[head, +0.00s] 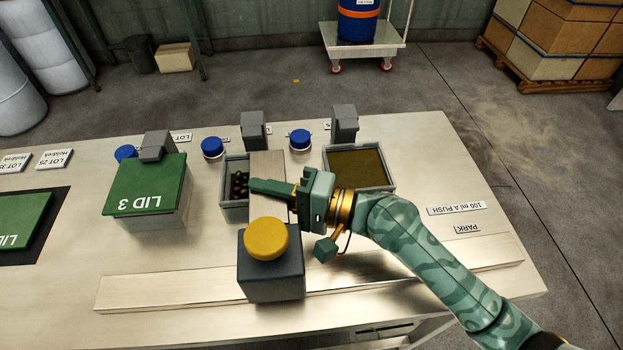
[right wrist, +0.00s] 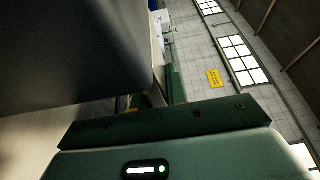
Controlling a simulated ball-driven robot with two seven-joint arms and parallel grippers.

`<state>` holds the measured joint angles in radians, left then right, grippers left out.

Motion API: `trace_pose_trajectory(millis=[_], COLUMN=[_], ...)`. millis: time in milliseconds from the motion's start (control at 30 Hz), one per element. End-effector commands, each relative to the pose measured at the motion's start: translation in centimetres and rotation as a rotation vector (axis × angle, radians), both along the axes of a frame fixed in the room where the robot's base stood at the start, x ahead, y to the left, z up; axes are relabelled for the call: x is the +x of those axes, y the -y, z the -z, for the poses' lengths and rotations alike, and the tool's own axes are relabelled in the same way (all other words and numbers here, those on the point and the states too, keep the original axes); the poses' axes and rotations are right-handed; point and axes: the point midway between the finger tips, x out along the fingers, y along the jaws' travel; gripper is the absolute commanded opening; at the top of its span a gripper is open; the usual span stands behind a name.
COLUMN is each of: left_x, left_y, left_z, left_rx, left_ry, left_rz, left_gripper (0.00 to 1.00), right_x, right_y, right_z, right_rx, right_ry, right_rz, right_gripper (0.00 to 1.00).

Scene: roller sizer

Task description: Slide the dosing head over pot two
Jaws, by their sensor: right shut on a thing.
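The dosing head (head: 270,278) is a dark block with a yellow push button (head: 266,239), on the metal rail along the table's front. A grey-brown arm (head: 267,165), apparently part of it, reaches back over the right part of the middle pot (head: 236,211), likely pot two, which holds dark round pieces. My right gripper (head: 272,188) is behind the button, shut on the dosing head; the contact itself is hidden. The right wrist view shows a large dark surface (right wrist: 80,50), probably the head, close to the gripper. My left gripper is in neither view.
Left stands a pot under a green lid marked LID 3 (head: 145,182). Right is an open pot with brown contents (head: 357,168). Blue caps (head: 300,139) and grey blocks (head: 345,122) line the back. A PARK label (head: 466,229) marks the clear right end.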

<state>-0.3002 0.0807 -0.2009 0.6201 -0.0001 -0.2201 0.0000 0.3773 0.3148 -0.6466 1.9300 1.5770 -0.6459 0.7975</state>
Motion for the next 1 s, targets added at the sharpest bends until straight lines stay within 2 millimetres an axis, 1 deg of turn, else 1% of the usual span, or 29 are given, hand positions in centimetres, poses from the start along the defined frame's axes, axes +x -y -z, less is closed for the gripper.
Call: trace_pose_trajectory(millis=[33,100,233,367,633,667,700,733,1000], left_x=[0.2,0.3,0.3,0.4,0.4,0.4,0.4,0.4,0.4], left_y=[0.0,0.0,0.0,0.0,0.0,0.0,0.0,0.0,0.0], left_z=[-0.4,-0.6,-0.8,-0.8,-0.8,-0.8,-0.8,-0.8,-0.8], left_rx=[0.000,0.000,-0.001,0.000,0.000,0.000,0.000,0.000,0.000], left_ry=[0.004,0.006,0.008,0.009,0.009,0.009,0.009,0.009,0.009], left_rz=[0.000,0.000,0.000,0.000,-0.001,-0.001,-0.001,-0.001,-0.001], left_gripper=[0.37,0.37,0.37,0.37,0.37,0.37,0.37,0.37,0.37], right_x=[-0.1,-0.1,-0.2,-0.1,-0.1,-0.1,-0.1,-0.1,-0.1], right_y=[-0.9,-1.8,-2.8,-3.2,-3.2,-3.2,-3.1,-3.1,-3.1], right_z=[-0.2,-0.1,0.0,0.1,0.2,0.2,0.2,0.2,0.1], right_rx=[-0.002,-0.001,-0.001,-0.002,-0.002,-0.002,-0.002,-0.002,0.000], right_ry=[0.002,0.001,0.000,-0.001,-0.001,-0.001,-0.001,-0.001,0.000], right_rz=[-0.003,-0.003,-0.003,-0.002,-0.001,-0.001,-0.001,-0.001,0.000], right_gripper=[0.00,0.00,0.00,0.00,0.00,0.18,0.29,0.37,0.37])
